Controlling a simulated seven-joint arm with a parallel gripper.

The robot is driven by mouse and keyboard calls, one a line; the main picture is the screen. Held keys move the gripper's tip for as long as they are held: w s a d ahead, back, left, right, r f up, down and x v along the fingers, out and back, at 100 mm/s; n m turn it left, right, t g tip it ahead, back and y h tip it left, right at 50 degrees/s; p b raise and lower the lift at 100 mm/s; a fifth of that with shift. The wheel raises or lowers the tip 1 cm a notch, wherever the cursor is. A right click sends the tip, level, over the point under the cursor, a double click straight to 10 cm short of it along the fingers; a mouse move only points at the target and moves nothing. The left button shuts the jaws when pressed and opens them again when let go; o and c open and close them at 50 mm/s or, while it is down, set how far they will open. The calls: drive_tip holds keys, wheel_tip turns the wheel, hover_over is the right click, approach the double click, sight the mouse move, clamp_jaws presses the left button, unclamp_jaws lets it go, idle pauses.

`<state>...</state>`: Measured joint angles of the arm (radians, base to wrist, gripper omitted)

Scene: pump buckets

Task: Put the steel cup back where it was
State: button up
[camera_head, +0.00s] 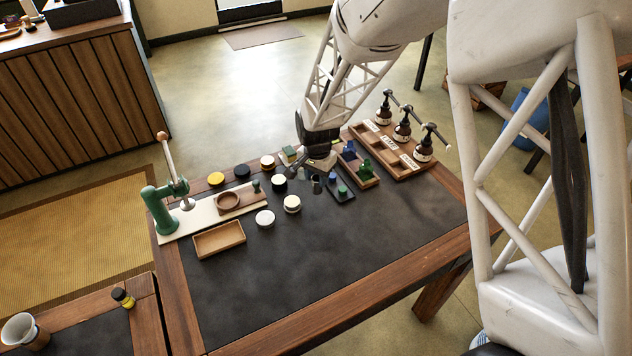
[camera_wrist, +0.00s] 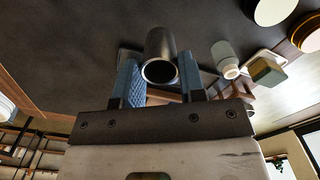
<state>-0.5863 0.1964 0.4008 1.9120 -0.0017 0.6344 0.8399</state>
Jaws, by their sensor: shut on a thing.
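The steel cup (camera_wrist: 160,55) is a small grey metal cylinder with an open round mouth. In the wrist view it sits between the two blue-padded fingers of my gripper (camera_wrist: 161,80). My gripper is shut on it. In the head view my gripper (camera_head: 317,168) is low over the back part of the dark table mat, and the cup (camera_head: 316,184) shows as a small dark grey cylinder just below it. I cannot tell whether the cup touches the mat.
A dark tray with small pieces (camera_head: 341,190) lies just right of the cup, and a wooden box with green and blue items (camera_head: 366,182) beyond it. Pump bottles (camera_head: 402,130) stand back right. Round tins (camera_head: 292,204) and a green press (camera_head: 160,208) are left. The front mat (camera_head: 330,265) is clear.

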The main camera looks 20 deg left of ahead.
drive_tip(key=shift+w+a, duration=0.3)
drive_tip(key=shift+w, duration=0.15)
drive_tip(key=shift+f, duration=1.8)
drive_tip(key=shift+f, duration=0.15)
drive_tip(key=o, duration=0.9)
drive_tip(key=shift+o, duration=0.2)
wheel_tip(320, 180, up, 12)
